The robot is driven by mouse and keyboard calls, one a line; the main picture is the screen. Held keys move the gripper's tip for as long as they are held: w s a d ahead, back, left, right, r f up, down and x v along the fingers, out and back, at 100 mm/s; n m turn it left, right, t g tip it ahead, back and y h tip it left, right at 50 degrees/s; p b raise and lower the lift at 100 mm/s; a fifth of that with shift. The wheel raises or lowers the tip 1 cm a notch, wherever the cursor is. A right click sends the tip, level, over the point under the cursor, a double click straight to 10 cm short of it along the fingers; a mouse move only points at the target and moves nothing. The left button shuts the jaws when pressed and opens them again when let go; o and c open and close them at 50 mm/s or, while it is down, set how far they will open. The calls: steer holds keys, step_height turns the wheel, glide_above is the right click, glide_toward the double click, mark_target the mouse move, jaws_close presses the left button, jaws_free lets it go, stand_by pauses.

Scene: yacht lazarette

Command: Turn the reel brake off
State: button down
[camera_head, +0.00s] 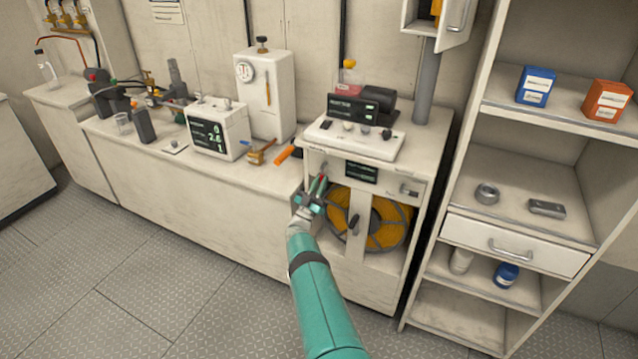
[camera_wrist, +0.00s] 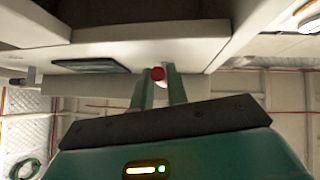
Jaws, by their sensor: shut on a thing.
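The reel (camera_head: 388,222) is a yellow drum with dark spokes inside the open front of the cabinet under the counter. My teal gripper (camera_head: 314,194) is at the left side of the reel opening, below the counter edge. A small lever with a red end, which looks like the reel brake (camera_wrist: 157,73), sits between my fingertips in the wrist view. My gripper (camera_wrist: 158,82) is shut on it. The fingers hide most of the lever, so its setting cannot be told.
A panel with a small dark display (camera_head: 361,173) is above the reel. An orange-handled tool (camera_head: 285,154) lies on the counter. An open shelf unit (camera_head: 450,268) stands to the right. The floor in front is clear.

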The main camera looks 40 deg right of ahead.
steer(key=shift+m, duration=0.4)
steer(key=shift+w, duration=0.1)
steer(key=c, duration=1.4)
jaws_free()
steer(key=shift+g, duration=0.5)
steer(key=v, duration=1.3)
steer(key=shift+a+f, duration=0.2)
steer(key=shift+f, duration=0.15)
steer(key=shift+t, duration=0.3)
